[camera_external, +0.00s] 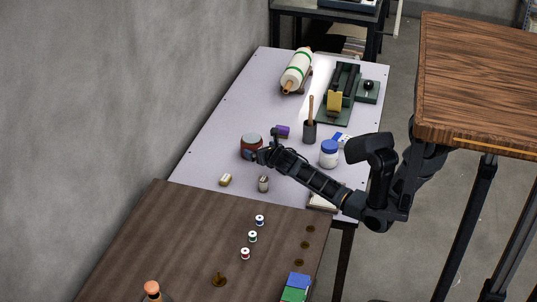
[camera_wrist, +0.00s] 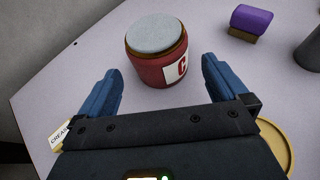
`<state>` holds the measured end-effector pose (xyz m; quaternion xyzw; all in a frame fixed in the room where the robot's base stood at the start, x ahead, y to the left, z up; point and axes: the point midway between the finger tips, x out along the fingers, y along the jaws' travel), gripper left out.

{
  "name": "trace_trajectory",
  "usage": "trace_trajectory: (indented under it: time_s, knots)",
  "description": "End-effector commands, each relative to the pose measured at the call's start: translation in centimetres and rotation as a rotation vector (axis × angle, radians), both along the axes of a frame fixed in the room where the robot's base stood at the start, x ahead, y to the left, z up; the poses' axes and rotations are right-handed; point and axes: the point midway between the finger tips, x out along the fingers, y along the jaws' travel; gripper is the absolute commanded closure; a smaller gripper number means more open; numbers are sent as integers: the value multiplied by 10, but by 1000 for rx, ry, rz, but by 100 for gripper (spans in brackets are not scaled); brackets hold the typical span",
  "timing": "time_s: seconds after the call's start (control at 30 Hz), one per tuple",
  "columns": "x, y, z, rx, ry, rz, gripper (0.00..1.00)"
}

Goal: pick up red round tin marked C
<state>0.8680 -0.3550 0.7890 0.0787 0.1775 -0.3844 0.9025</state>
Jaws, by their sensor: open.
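The red round tin (camera_wrist: 158,70) stands upright in the wrist view, with a grey-white top and a white label marked C on its side. It also shows in the external view (camera_external: 250,142) on the pale table, at the end of my arm. My gripper (camera_wrist: 161,72) is open in the wrist view. Its blue fingers lie to the left and right of the tin's near side, with gaps between them and the tin. In the external view my gripper (camera_external: 255,156) partly covers the tin's lower front.
A purple block-like thing (camera_wrist: 249,20) lies right of the tin. A dark cup (camera_external: 309,132) with a wooden stick and a white jar with a blue lid (camera_external: 328,155) stand further right. A small yellowish block (camera_external: 225,180) is nearer. The table (camera_external: 210,150) is clear left of the tin.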

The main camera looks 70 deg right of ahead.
Motion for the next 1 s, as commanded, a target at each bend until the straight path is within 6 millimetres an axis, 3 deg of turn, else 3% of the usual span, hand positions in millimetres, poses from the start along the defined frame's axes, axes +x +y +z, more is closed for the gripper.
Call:
trace_trajectory:
  time_s: [0.63,1.0]
  knots:
    - [48,-45,-25,-4,7,3,0]
    - [52,-50,-27,-2,5,2,1]
